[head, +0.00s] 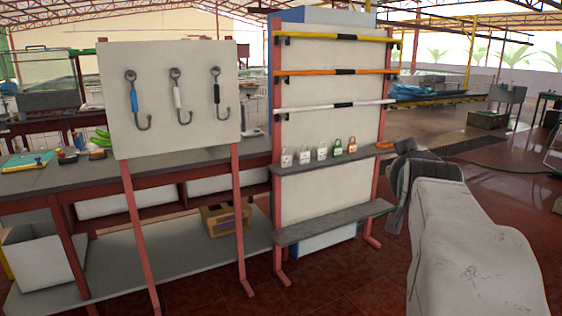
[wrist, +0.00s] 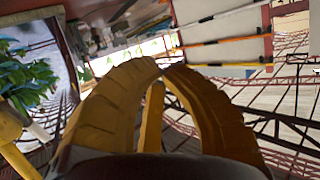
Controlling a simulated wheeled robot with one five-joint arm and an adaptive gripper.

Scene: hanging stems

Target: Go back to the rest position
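My gripper (wrist: 162,66) shows large in the wrist view. Its curved yellow-brown fingers meet at their tips, with another finger behind them, and I see nothing held between them. In the head view my arm reaches in from the right, and my gripper is mostly hidden behind its own wrist, beside the right end of the padlock shelf (head: 300,168). A small orange piece shows there, and I cannot tell whether it is a fingertip. No task object is named.
A white rack board carries a yellow rail (head: 325,36), an orange rail (head: 325,72) and a white rail (head: 325,107). Several padlocks (head: 322,151) stand on its shelf. A hook board (head: 175,140) stands to the left before a workbench (head: 30,178). Open floor (head: 365,285) lies below.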

